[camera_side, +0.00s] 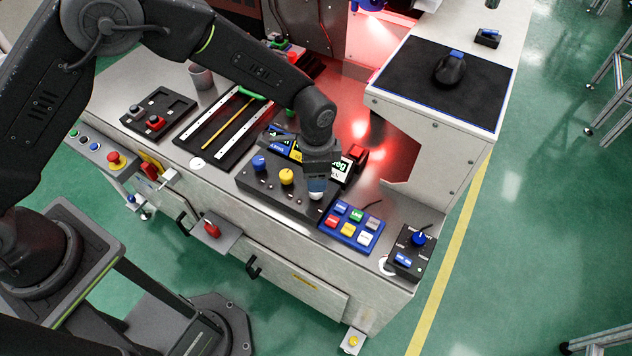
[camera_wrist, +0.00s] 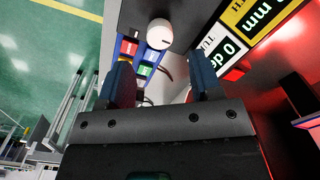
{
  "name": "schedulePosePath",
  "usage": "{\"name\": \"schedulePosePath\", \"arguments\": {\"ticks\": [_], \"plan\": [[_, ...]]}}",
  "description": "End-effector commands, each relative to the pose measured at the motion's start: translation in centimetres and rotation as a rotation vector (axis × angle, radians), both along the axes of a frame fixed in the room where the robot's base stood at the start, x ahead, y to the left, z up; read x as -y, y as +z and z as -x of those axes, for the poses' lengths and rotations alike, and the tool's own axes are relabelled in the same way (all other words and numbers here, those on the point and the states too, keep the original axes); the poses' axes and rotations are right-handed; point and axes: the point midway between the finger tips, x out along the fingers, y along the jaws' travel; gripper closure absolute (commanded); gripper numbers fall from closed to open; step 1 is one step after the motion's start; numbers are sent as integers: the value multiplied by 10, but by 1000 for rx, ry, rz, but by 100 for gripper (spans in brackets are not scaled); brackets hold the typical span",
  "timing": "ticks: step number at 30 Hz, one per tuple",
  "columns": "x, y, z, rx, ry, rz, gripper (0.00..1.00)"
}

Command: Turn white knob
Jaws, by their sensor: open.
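The white knob (camera_side: 316,195) is the rightmost of three knobs on a dark control box (camera_side: 262,188), with a blue knob (camera_side: 260,163) and a yellow knob (camera_side: 287,176) to its left. My gripper (camera_side: 317,178) points down just above the white knob and partly hides it. In the wrist view, the white knob (camera_wrist: 160,34) shows as a round top with a small dark mark. It lies ahead of the gap between the two blue fingers of my gripper (camera_wrist: 159,62). The fingers are apart with nothing between them. Whether they touch the knob is unclear.
A blue pad of coloured buttons (camera_side: 351,226) sits close to the right of the knob box. Display panels (camera_side: 341,168) stand right behind it. A small black switch box (camera_side: 408,254) is at the bench's right corner. A red-lit machine opening lies behind.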

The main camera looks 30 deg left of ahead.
Motion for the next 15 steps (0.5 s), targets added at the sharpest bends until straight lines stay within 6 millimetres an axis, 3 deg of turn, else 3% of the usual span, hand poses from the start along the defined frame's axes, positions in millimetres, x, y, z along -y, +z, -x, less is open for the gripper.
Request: {"name": "schedulePosePath", "arguments": {"ticks": [6,15], "plan": [[0,47,0,2,0,1,41],[0,75,0,-1,0,-1,41]]}}
